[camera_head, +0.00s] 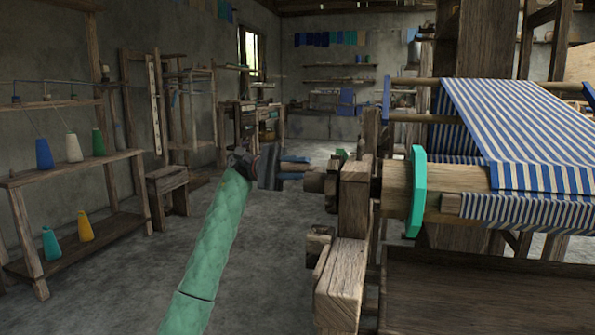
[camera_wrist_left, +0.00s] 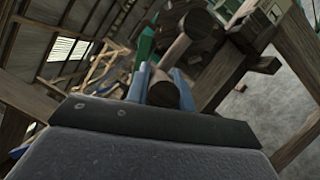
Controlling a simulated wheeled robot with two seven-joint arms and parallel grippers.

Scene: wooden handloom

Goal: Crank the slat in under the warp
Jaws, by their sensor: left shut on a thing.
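The blue-and-white striped warp (camera_head: 530,125) comes down over the wooden cloth beam (camera_head: 465,179) at the front of the loom. A brown wooden end, seemingly the slat (camera_head: 451,204), sticks out to the left from under the striped cloth below the beam. A teal flange (camera_head: 418,190) sits on the beam's left end. My left gripper (camera_head: 296,167) is left of the loom's side post, shut on a wooden handle of the crank. In the left wrist view, the round handle (camera_wrist_left: 164,92) lies between the two blue fingers. My right gripper is not in view.
The wooden side post (camera_head: 352,205) stands between my left gripper and the beam. A wooden tray-like board (camera_head: 480,290) lies below the beam. Shelves with thread cones (camera_head: 75,148) stand at the left. The floor between is open.

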